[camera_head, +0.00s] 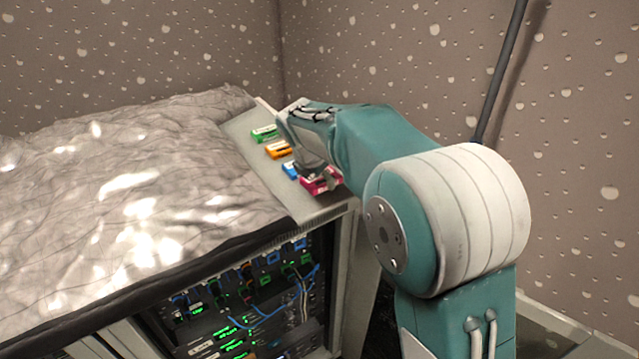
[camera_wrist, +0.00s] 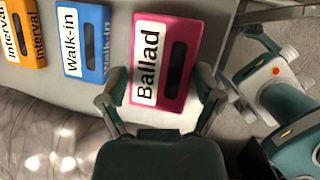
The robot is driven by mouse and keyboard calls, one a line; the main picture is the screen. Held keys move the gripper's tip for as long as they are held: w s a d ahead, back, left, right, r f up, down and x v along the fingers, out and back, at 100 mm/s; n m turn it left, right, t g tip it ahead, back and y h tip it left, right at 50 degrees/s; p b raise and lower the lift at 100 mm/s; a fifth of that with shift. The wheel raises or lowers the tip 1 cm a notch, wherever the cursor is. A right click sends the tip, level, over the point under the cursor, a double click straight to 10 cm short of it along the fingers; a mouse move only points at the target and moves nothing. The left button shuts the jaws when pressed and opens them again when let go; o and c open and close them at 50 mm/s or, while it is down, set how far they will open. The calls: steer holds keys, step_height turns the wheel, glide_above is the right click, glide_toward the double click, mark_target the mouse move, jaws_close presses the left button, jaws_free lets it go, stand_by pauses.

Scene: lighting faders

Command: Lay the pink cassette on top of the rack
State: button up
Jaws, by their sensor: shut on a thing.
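The pink cassette (camera_head: 324,183) has a white label reading "Ballad", which shows in the wrist view (camera_wrist: 181,45). My gripper (camera_head: 318,176) is shut on it, with one finger at each side of the cassette in the wrist view (camera_wrist: 162,98). The cassette is over the near right end of the rack's (camera_head: 307,204) grey sloping top. Whether it touches that top or is held just above it, I cannot tell. My gripper partly covers the cassette in the head view.
A blue "Walk-in" cassette (camera_wrist: 84,40) lies beside the pink one. An orange "Interval" cassette (camera_head: 278,151) and a green cassette (camera_head: 264,134) lie farther along the rack top. A crumpled grey cloth (camera_head: 120,180) spreads to the left. Cables and lit units fill the rack front.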

steer(key=shift+d+f, duration=0.1)
steer(key=shift+f, duration=0.9)
steer(key=shift+f, duration=0.1)
steer(key=o, duration=0.9)
steer(key=v, duration=1.2)
